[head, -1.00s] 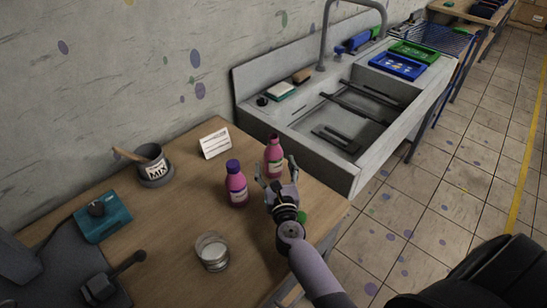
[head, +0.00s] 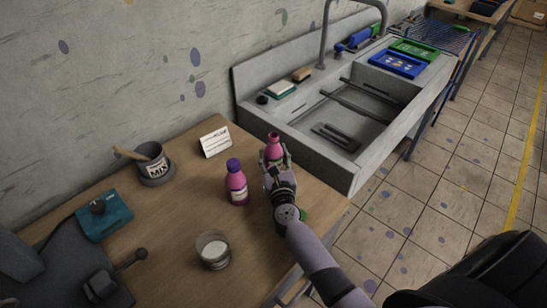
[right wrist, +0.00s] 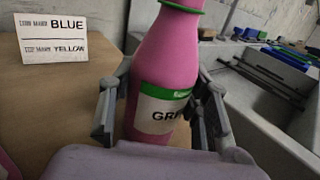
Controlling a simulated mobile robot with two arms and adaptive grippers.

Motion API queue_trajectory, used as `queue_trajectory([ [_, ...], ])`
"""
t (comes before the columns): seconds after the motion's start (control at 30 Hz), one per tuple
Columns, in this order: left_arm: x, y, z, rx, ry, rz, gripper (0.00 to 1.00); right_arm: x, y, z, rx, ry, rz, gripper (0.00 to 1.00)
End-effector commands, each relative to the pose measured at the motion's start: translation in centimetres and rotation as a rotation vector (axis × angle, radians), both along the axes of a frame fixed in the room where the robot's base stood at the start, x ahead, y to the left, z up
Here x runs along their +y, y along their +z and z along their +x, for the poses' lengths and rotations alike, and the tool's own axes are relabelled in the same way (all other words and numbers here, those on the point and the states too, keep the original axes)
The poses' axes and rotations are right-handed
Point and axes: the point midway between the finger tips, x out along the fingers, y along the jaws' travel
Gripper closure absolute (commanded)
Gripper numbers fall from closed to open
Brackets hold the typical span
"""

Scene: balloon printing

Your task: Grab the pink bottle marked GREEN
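A pink bottle (head: 274,148) stands upright near the table's right edge. In the right wrist view this pink bottle (right wrist: 166,65) has a green neck ring and a white label with a green band; only "GR" and part of another letter can be read. My right gripper (head: 275,160) is around it, one finger on each side. In the right wrist view the right gripper (right wrist: 165,105) has both fingers close against the bottle's sides; whether they press on it I cannot tell. A second pink bottle (head: 237,186) with a purple cap stands to the left. My left gripper is not in view.
A white card (head: 215,142) reading BLUE and YELLOW stands behind the bottles. A glass jar (head: 212,250), a MIX pot (head: 153,163) and a teal device (head: 103,216) are on the table (head: 185,205). A sink (head: 350,175) adjoins the table's right side.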

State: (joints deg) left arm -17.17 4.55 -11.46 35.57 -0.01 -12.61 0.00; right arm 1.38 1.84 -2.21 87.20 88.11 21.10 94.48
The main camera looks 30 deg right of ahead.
Motion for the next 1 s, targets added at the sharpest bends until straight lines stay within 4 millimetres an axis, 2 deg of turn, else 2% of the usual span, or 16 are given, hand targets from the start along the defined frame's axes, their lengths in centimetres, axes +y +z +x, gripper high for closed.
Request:
queue_trajectory([
  [0.07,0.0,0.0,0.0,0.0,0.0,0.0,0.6,0.0,0.0,0.0,0.0,0.0,0.0,0.64],
  [0.47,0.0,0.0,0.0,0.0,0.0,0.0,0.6,0.0,0.0,0.0,0.0,0.0,0.0,0.91],
  [0.77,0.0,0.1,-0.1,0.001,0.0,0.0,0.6,0.0,0.3,0.0,-0.002,0.0,0.0,0.92],
  [0.87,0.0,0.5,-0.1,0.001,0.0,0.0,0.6,0.0,1.0,0.0,-0.003,-0.001,0.002,0.92],
  [1.0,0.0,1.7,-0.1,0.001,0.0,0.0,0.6,0.0,2.8,0.0,-0.004,-0.001,0.004,0.92],
])
